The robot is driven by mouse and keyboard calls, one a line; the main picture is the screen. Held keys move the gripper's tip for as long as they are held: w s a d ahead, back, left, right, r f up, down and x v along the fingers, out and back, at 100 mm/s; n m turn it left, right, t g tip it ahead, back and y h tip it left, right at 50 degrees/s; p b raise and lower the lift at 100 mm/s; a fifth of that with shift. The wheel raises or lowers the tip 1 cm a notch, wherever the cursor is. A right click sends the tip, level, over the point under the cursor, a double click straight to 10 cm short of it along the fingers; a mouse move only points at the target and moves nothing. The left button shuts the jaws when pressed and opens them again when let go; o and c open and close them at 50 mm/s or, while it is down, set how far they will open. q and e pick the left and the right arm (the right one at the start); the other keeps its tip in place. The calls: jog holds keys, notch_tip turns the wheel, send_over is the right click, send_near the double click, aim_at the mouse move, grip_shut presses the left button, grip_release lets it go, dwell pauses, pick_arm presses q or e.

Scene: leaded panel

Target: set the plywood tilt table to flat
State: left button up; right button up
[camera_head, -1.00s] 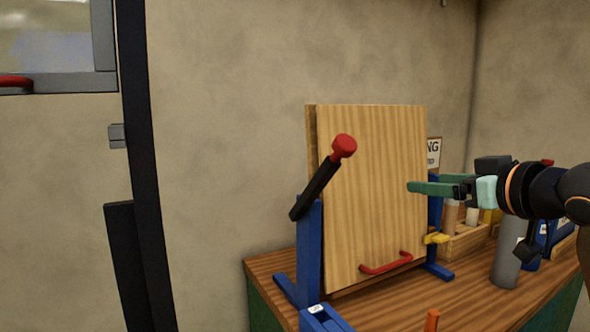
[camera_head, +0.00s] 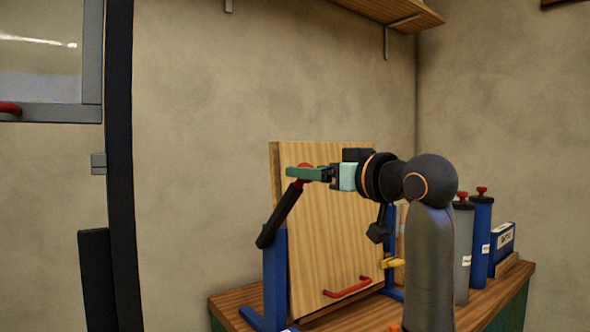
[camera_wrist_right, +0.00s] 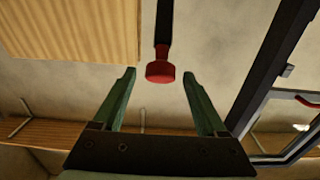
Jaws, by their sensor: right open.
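The plywood tilt table (camera_head: 345,225) stands steeply tilted, near upright, in a blue frame (camera_head: 275,275) on the bench. A black lever (camera_head: 280,217) with a red knob (camera_wrist_right: 160,72) rises at its left side. A red handle (camera_head: 347,288) is on the board's lower face, and a yellow part (camera_head: 391,263) sits at its right edge. My right gripper (camera_head: 290,173) is open at the lever's top, its green fingers partly hiding the knob in the head view. In the wrist view the knob lies between the spread fingertips, with no clear contact. My left gripper is not in view.
The wooden bench (camera_head: 235,297) carries a grey cylinder (camera_head: 462,250), a blue cylinder (camera_head: 481,240) and a blue box (camera_head: 502,240) at right. A shelf (camera_head: 395,10) hangs above. A dark post (camera_head: 119,170) stands at left. My right arm hides part of the bench.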

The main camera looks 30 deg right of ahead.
aim_at(296, 182)
jog(key=w, duration=0.5)
jog(key=shift+w+a, duration=0.15)
jog(key=shift+a, duration=0.1)
grip_shut()
dwell(0.4)
dwell(0.8)
